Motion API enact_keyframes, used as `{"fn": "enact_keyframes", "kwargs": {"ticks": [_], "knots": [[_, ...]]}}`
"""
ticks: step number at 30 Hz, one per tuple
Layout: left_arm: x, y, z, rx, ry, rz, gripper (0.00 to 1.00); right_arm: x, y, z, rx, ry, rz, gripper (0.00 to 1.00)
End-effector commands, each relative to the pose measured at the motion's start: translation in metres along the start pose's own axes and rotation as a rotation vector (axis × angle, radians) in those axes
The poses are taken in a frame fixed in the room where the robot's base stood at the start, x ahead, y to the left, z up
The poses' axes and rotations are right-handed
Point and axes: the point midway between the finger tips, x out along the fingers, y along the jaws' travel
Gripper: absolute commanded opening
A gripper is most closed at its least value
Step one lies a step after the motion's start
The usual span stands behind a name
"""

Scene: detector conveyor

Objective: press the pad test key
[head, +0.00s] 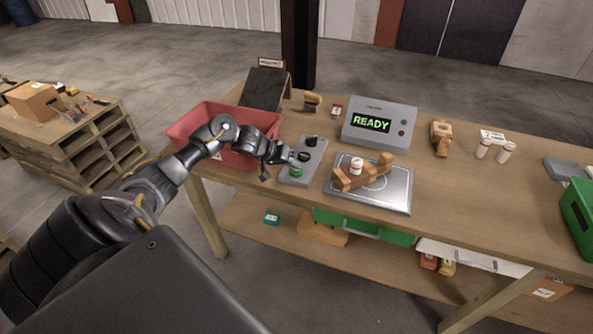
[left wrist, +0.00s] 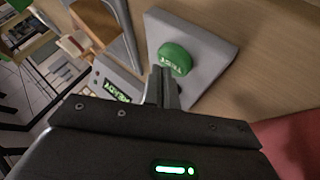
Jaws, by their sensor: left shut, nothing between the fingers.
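The green test key (head: 296,172) is the nearest key on a grey key box (head: 314,165) on the bench, with dark keys behind it. My left gripper (head: 292,158) is shut and empty, just above the key box beside the green key. In the left wrist view its closed fingertips (left wrist: 163,76) overlap the near edge of the key; I cannot tell whether they touch it. My right gripper is in neither view.
A metal pad (head: 395,197) holds a wooden piece (head: 352,181) and a white jar (head: 356,165). Behind stands a grey display unit (head: 385,112) reading READY. A red bin (head: 190,128) sits left of the key box, under my left arm. A green crate (head: 578,212) is at far right.

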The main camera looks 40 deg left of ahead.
Motion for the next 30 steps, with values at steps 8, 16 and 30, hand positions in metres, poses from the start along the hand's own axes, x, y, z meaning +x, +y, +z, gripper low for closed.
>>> {"fn": "enact_keyframes", "kwargs": {"ticks": [8, 16, 30], "knots": [[0.0025, -0.0016, 0.0018, -0.001, 0.0, 0.0, 0.0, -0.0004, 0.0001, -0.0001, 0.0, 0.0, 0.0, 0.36], [0.0049, -0.0031, 0.0038, -0.001, -0.001, 0.001, 0.0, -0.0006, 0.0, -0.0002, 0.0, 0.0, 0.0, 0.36], [0.0048, -0.0032, 0.0042, 0.0, -0.002, 0.0, 0.0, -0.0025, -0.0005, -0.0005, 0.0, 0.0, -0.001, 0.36]]}}
